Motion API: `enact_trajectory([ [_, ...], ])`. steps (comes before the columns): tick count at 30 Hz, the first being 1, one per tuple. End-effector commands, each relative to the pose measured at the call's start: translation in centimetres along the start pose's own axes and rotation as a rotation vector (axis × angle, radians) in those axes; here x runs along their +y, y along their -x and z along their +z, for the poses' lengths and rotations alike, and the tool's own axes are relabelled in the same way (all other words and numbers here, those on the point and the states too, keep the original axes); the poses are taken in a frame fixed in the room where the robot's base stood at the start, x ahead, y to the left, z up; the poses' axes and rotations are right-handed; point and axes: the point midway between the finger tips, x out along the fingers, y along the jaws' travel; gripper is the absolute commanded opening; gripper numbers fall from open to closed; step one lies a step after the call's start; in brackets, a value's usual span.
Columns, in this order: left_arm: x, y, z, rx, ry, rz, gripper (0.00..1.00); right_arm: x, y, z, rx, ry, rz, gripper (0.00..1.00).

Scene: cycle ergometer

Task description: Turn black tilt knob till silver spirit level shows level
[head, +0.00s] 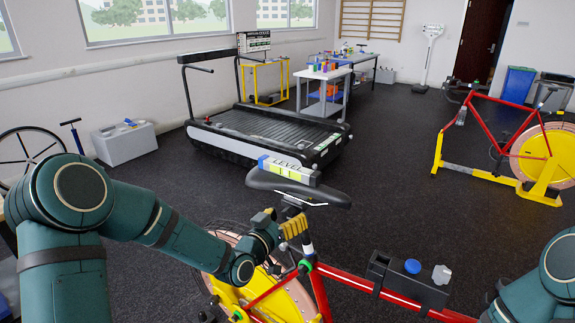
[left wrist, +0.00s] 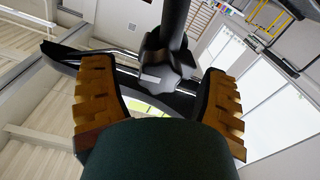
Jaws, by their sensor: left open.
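The silver spirit level (head: 288,170), with yellow-green vials, lies on top of the black saddle (head: 315,192) of the near red bike. It looks slightly tilted in the head view, and the bubble is too small to read. The black tilt knob (left wrist: 161,72) hangs under the saddle beside the post, with a pale mark on its face. My left gripper (head: 293,227) is open below the saddle. In the left wrist view its yellow-brown fingers (left wrist: 157,72) stand either side of the knob, with gaps on both sides. My right gripper is out of view.
The near bike's red frame (head: 375,290) carries a black box (head: 405,283) with a blue cap. A treadmill (head: 265,135) stands behind. Another red bike (head: 505,135) on a yellow stand is at the right. Dark floor between them is clear.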

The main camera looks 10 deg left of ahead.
Motion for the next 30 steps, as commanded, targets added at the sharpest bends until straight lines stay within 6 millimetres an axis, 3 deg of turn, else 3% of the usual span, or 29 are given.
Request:
enact_trajectory([
  [18,0.0,5.6,0.1,0.000,0.000,-0.001,0.75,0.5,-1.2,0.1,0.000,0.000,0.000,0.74],
  [30,0.0,6.3,0.0,0.000,0.001,0.000,0.75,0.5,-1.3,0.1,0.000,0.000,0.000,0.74],
])
